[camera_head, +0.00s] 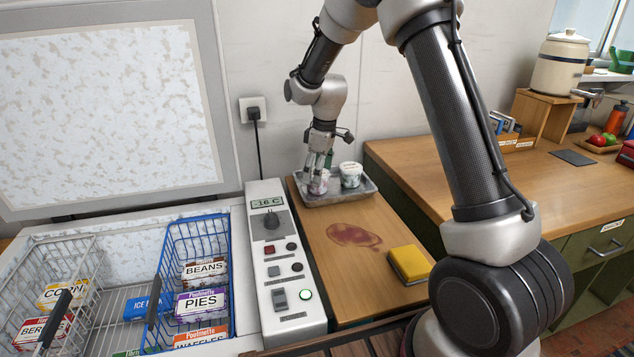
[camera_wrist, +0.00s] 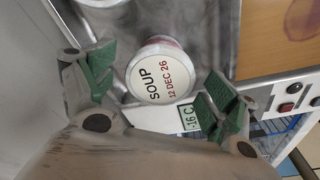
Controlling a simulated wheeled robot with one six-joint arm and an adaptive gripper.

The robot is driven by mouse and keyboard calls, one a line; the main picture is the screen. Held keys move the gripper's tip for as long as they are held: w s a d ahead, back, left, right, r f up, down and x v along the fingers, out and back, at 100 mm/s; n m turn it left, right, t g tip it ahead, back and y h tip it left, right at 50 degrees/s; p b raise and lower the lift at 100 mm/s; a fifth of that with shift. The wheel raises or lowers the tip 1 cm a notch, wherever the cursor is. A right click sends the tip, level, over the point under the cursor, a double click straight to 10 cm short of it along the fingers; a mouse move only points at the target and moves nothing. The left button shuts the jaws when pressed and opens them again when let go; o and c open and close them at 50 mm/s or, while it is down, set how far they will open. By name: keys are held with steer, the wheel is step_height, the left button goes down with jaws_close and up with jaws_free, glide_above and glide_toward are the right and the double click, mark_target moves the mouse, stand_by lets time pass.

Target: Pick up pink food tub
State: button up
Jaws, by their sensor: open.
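The pink food tub (camera_head: 319,184) stands in a metal tray (camera_head: 345,199) on the wooden counter beside the freezer. In the wrist view, the tub's white lid (camera_wrist: 158,72) reads "SOUP 12 DEC 26", with a pinkish-red edge showing. My gripper (camera_head: 320,162) is over the tub, pointing down. In the wrist view, my gripper (camera_wrist: 160,90) is open, with one green-padded finger on each side of the lid. I see gaps between the pads and the lid. The tub's lower part is hidden in the wrist view.
A second white-lidded tub (camera_head: 350,175) stands close beside it in the tray. A freezer control panel (camera_head: 284,270) runs along the counter's left edge. A yellow sponge (camera_head: 409,263) and a red stain (camera_head: 354,235) are nearer the front. The wall is close behind.

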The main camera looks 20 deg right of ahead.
step_height(320, 180, down, 2)
steer(key=shift+a+f, duration=0.1)
steer(key=shift+c, duration=0.2)
steer(key=c, duration=1.2)
